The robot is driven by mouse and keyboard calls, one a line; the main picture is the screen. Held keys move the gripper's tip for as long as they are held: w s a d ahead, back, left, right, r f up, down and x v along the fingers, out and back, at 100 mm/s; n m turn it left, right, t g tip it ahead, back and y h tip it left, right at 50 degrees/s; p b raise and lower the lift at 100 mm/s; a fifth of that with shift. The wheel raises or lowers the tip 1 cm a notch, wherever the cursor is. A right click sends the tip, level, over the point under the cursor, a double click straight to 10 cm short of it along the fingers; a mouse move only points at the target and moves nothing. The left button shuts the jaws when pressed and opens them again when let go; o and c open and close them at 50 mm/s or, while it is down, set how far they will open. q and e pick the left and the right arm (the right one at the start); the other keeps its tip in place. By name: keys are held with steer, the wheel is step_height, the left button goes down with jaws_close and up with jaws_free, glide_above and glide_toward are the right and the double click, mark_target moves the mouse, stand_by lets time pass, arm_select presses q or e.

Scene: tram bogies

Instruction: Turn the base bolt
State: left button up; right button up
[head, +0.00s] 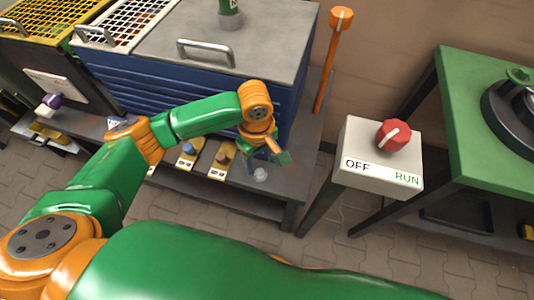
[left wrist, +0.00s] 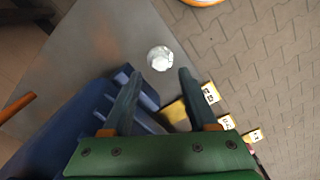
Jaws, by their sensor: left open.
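The base bolt (head: 260,174) is a pale silver head on the dark shelf of the bench, near its front right corner. It also shows in the left wrist view (left wrist: 160,58), just beyond the gap between my fingertips. My left gripper (head: 277,157) is open and empty, close to the bolt in the head view. In the left wrist view its two fingers (left wrist: 160,74) stand apart, with the bolt roughly centred ahead of them and apart from both. My right gripper is not in view.
A blue cabinet (head: 180,98) with a grey top stands behind the bolt. Yellow tagged pieces (head: 222,159) lie left of it. An orange lever (head: 333,55) rises at the cabinet's right. An OFF/RUN switch box (head: 375,160) and green table (head: 470,100) stand further right.

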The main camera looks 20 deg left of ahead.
mark_target(259, 171)
arm_select(q)
step_height(259, 171, down, 5)
steer(key=shift+r+b, duration=0.2)
steer(key=shift+b, duration=0.2)
jaws_close()
steer(key=r+p, duration=0.1)
steer(key=p, duration=0.2)
steer(key=m+p, duration=0.1)
steer(key=p, duration=0.3)
steer(key=shift+s+r, duration=0.2)
steer(key=shift+r, duration=0.15)
steer(key=m+p, duration=0.1)
steer(key=p, duration=0.1)
steer(key=m+p, duration=0.1)
steer(key=p, duration=0.2)
steer(key=shift+w+f+m, duration=0.15)
steer(key=shift+f+m, duration=0.15)
steer(key=shift+f, duration=0.1)
steer(key=m, duration=0.1)
steer(key=m+p, duration=0.1)
steer(key=shift+f+m, duration=0.3)
steer(key=shift+m, duration=0.1)
steer(key=m+p, duration=0.1)
steer(key=m, duration=0.4)
steer(key=shift+m, duration=0.5)
jaws_free()
